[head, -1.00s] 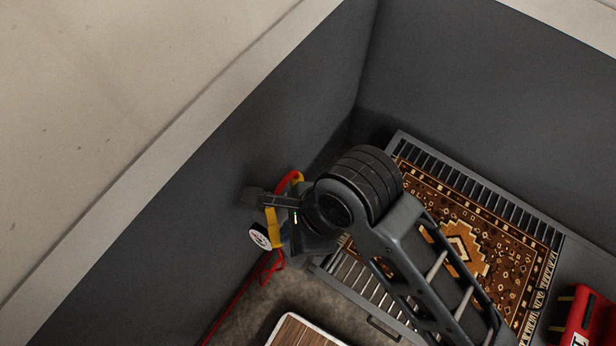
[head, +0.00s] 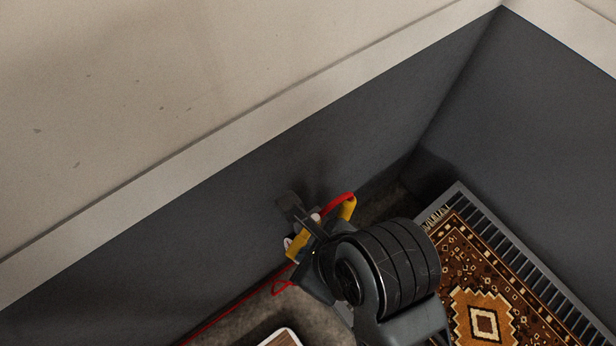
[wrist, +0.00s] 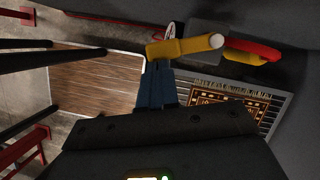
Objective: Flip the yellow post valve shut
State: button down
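The yellow post valve shows in the wrist view as a yellow lever (wrist: 180,48) with a pale round end. It lies roughly crosswise, just beyond my fingertips. In the head view its yellow part (head: 297,246) shows beside the dark pit wall, partly hidden by my wrist. My gripper (wrist: 157,66) has its blue fingers close together, with no clear gap between them. The tips meet the lever's left part in the wrist view; I cannot tell whether they touch it.
A red-and-yellow piece (head: 345,206) sits right beside the valve. A red hose (head: 235,312) runs along the wall foot. A patterned rug (head: 480,290) lies on a slatted grate at the lower right. A wood-topped board (wrist: 95,80) lies on the floor. The pit wall (head: 180,235) is close behind.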

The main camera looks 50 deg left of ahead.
jog(key=shift+s+a+f, duration=0.1)
jog(key=shift+s+a, duration=0.1)
jog(key=shift+w+a+p, duration=0.4)
jog(key=shift+w+p, duration=0.35)
dwell(0.5)
